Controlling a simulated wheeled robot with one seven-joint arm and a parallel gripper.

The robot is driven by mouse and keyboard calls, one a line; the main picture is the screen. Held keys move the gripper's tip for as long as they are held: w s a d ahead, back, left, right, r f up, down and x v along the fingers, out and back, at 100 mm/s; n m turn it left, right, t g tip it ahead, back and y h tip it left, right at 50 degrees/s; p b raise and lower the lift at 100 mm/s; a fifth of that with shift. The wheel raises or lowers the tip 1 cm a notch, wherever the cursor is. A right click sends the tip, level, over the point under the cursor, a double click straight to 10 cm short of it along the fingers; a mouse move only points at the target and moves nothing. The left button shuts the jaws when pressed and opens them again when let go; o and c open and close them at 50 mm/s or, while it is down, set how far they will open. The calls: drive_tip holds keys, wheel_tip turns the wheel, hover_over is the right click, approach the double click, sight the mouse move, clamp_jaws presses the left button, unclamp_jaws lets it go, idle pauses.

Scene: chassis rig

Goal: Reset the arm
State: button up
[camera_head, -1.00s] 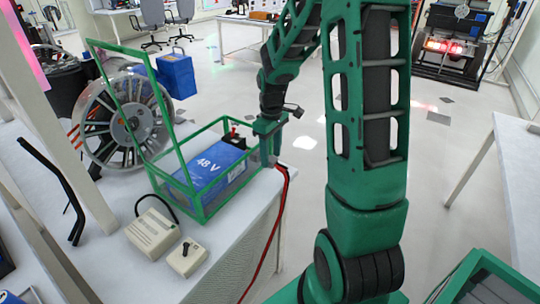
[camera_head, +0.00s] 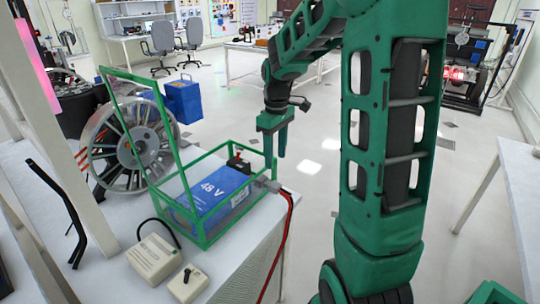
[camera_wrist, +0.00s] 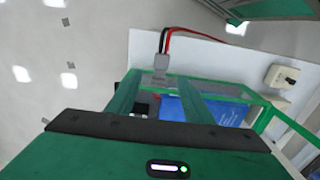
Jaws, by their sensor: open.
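My gripper (camera_head: 276,150) is open and empty. In the head view it hangs fingers down, above and beyond the right end of the battery cage. Its two fingers also show in the wrist view (camera_wrist: 160,97), with nothing between them but the view of the cage behind. My green arm fills the right-centre of the head view.
A blue 48 V battery (camera_head: 214,190) lies in a green frame cage (camera_head: 207,243) with its lid raised. A grey connector (camera_head: 270,186) with red and black cables (camera_head: 278,245) sits at its right end.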

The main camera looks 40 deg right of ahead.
drive_tip(key=s+a+r+m, duration=0.1)
drive_tip(key=s+m, duration=0.4)
drive_tip(key=s, duration=0.9)
drive_tip(key=s+a+r+m, duration=0.1)
drive_tip(key=s+m, duration=0.4)
drive_tip(key=s, duration=0.8)
drive_tip(key=shift+s+a, duration=0.25)
drive_tip(key=shift+s, duration=0.1)
drive_tip(key=shift+w+f, duration=0.2)
drive_tip(key=shift+w, duration=0.4)
idle(0.8)
